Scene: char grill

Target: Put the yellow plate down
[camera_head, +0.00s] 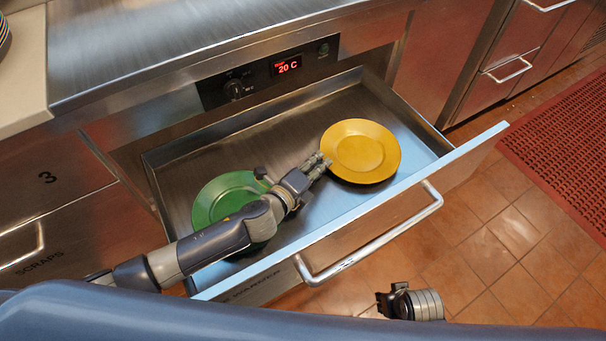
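The yellow plate (362,150) is over the right half of the open drawer (245,145), face up and roughly level. My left gripper (322,163) reaches in from the left, and its fingers look closed on the plate's left rim. A dark shadow lies by the plate's lower left edge. I cannot tell whether its underside touches the drawer floor. My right gripper (393,301) shows only in part at the bottom, outside the drawer. Its fingers are too hidden to read.
A green plate (212,197) lies in the drawer's left half, partly covered by my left arm. The drawer's front wall and handle (375,236) face me. A control panel reading 20 C (288,66) is behind. The drawer floor between the plates is bare.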

